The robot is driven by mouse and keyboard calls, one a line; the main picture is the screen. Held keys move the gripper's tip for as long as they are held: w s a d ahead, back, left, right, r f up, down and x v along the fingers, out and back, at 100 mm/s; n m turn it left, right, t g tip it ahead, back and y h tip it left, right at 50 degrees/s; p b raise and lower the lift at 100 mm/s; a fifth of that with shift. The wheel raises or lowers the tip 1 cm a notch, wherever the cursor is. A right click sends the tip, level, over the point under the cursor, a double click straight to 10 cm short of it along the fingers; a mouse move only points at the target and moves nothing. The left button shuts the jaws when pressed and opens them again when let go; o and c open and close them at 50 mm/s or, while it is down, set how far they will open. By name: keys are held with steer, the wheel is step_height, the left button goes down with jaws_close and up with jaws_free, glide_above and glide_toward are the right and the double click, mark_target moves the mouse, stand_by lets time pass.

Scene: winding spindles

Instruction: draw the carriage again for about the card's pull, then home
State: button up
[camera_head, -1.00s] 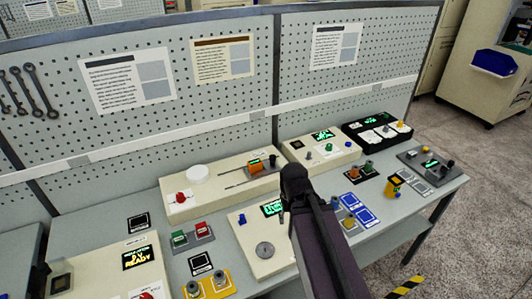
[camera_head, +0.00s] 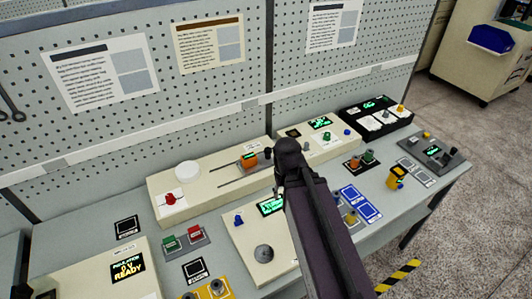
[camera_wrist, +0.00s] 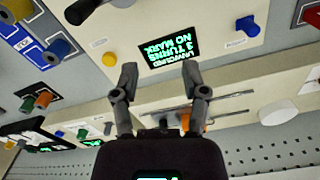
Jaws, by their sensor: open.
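The orange carriage (camera_head: 249,161) sits on two thin rails on top of a long beige box (camera_head: 163,211) at the back of the bench. A small dark display is on it. In the wrist view the orange carriage (camera_wrist: 186,121) shows partly, behind my right-hand finger, with the rails (camera_wrist: 225,104) beside it. My gripper (camera_wrist: 161,78) is open, with nothing seen between its fingers. It looks apart from the carriage, though the gap is hard to judge. In the head view my arm hides most of the gripper.
A beige unit (camera_head: 241,251) has a green-lit display reading 3 turns, no mark, unwound in the wrist view (camera_wrist: 172,43). A red knob (camera_head: 169,198) and white disc (camera_head: 188,172) sit on the carriage's box. Another display (camera_head: 128,267) reads ready. A pegboard wall (camera_head: 205,97) stands behind.

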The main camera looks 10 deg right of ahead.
steer(key=shift+o, duration=1.2)
steer(key=shift+w, duration=0.15)
step_height(320, 180, up, 4)
steer(key=n+p, duration=0.4)
steer(key=n, duration=0.9)
glide_above(268, 149)
steer(key=shift+f, duration=0.15)
step_height(268, 149, down, 14)
steer(key=b, duration=1.3)
steer(key=shift+r+b, duration=0.25)
steer(key=shift+b, duration=0.15)
